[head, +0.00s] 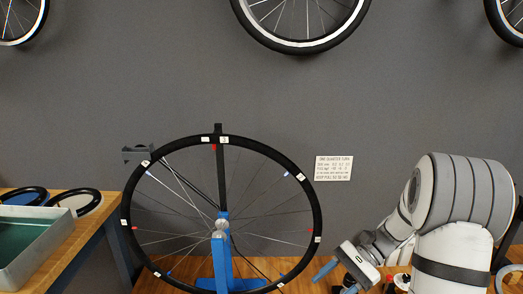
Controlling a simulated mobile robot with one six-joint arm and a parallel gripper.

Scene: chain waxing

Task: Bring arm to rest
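My arm (462,195) reaches in from the right edge, bent, with grey and white covers. My gripper (334,281) is low in the head view, right of the wheel stand. Its two blue fingers look spread apart, with nothing clearly held between them; the lower finger is partly cut off by the frame's bottom edge. A bicycle wheel (317,215) with a black rim and small white labels stands upright on a blue stand (222,262). My gripper is apart from the wheel, to its lower right.
A wooden bench (75,247) on the left holds a metal tray (67,222) with green inside and black rings (90,203). A small sign (333,168) is on the grey wall. Wheels (300,45) hang high. Small items, partly hidden, lie below my arm.

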